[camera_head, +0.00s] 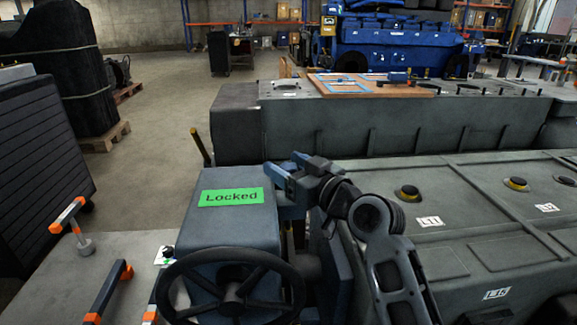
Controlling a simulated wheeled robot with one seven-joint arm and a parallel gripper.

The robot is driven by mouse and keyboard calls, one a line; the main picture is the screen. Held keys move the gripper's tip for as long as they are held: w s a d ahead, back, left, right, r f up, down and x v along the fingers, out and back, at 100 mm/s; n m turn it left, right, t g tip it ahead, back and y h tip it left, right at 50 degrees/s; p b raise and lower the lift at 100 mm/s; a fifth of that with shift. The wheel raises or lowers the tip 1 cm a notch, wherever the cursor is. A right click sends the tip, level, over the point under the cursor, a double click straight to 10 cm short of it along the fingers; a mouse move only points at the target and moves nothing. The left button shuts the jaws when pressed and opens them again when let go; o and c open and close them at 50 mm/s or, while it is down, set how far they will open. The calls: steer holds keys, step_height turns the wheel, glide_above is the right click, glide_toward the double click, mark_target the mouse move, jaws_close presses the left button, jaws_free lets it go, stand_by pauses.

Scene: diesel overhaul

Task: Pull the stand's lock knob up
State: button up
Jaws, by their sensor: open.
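A grey housing (221,232) of the stand carries a green sign reading "Locked" (231,197) on its top. A black handwheel (232,290) is on the housing's near side. A small black knob (168,251) stands on a white and green plate left of the housing; I cannot tell whether it is the lock knob. My gripper (281,183), with blue fingers, is open at the housing's right far corner, just right of the sign. My arm hides what lies behind and below it, and no knob shows between the fingers.
A grey engine block or bench with round yellow-black caps (408,193) fills the right. Orange-tipped handles (109,291) are at lower left. Open floor (165,120) lies beyond.

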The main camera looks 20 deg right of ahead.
mark_target(289, 165)
jaws_close()
steer(key=shift+r+p, duration=1.2)
steer(key=shift+r, duration=0.85)
jaws_free()
steer(key=b+v, duration=0.1)
steer(key=v, duration=0.7)
